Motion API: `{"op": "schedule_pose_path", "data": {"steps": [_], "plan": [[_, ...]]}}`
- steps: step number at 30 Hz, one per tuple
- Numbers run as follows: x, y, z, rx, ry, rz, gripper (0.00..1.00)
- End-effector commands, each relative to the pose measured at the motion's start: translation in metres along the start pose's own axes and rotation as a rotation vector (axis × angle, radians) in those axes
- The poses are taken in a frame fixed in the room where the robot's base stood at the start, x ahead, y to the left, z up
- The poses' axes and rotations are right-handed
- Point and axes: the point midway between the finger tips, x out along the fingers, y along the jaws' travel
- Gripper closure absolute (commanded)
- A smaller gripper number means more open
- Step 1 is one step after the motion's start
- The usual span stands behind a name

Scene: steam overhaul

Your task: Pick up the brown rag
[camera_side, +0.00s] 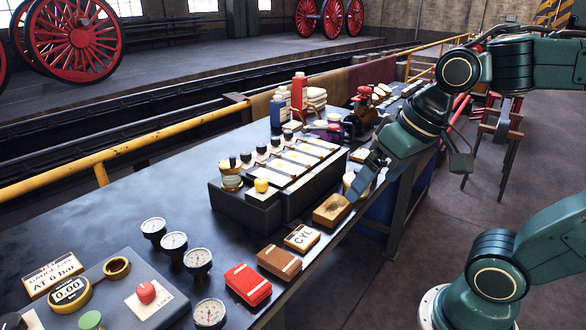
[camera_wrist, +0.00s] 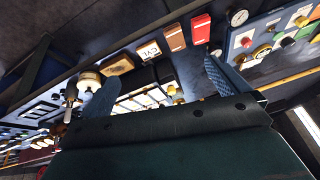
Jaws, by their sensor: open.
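The brown rag (camera_side: 279,262) is a folded, flat bundle with a pale stripe. It lies near the table's front edge, between a red folded rag (camera_side: 248,284) and a CYL sign (camera_side: 301,238). In the wrist view the brown rag (camera_wrist: 175,38) shows at the upper middle, beyond the fingers. My gripper (camera_side: 362,183) is above the table's front edge, up and to the right of the brown rag and apart from it. Its two blue fingers (camera_wrist: 160,88) are spread, with nothing held between them in the wrist view.
A wooden block (camera_side: 332,210) lies just below my gripper. A dark case with several pale panels (camera_side: 300,158) stands behind it. Several gauges (camera_side: 198,262) stand left of the rags. A grey control panel (camera_side: 185,290) is at lower left. Bare tabletop (camera_side: 150,190) lies behind the gauges.

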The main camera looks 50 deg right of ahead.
Motion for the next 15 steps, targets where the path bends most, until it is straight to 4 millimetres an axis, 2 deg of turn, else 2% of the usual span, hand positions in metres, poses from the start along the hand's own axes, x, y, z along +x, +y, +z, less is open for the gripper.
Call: {"op": "schedule_pose_path", "data": {"steps": [15], "plan": [[0.057,-0.016,-0.068,0.572,-0.225,-0.018,0.00]]}}
